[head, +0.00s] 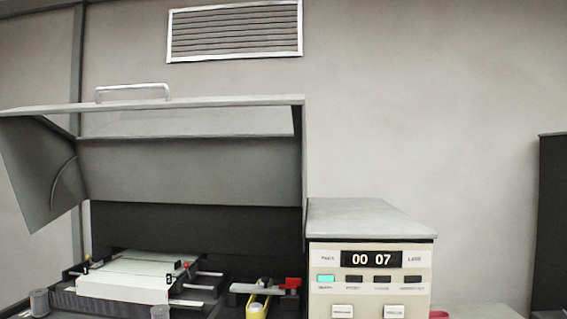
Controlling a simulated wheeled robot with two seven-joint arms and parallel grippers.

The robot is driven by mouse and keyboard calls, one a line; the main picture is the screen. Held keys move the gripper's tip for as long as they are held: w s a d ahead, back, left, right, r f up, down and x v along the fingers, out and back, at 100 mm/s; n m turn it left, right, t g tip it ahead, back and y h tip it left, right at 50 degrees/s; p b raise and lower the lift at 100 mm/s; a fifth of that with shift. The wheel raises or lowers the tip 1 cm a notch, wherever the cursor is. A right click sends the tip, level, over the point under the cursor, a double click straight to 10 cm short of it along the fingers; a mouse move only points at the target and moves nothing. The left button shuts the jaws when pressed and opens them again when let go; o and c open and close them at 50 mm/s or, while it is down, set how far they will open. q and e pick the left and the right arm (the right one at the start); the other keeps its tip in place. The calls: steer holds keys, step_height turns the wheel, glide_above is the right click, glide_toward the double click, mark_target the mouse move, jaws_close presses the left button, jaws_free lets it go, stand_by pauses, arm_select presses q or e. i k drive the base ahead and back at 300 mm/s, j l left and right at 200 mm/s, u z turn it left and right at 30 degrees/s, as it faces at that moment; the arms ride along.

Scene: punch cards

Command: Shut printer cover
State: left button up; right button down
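The printer cover (190,170) stands raised and open at the left of the head view, its top panel roughly level. A silver bar handle (133,86) sits on the cover's top panel. Below the cover, the printer's inside is exposed, with a stack of pale paper (125,287) lying in it. Neither of my grippers shows in this view.
A beige control box (370,278) with a counter reading 00 07 and several buttons stands right of the printer. A yellow part (257,303) and a red part (291,284) sit inside the printer. A dark cabinet (551,220) stands at the far right.

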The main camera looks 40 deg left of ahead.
mark_target(51, 171)
steer(key=l+u, duration=0.15)
steer(key=u, duration=1.15)
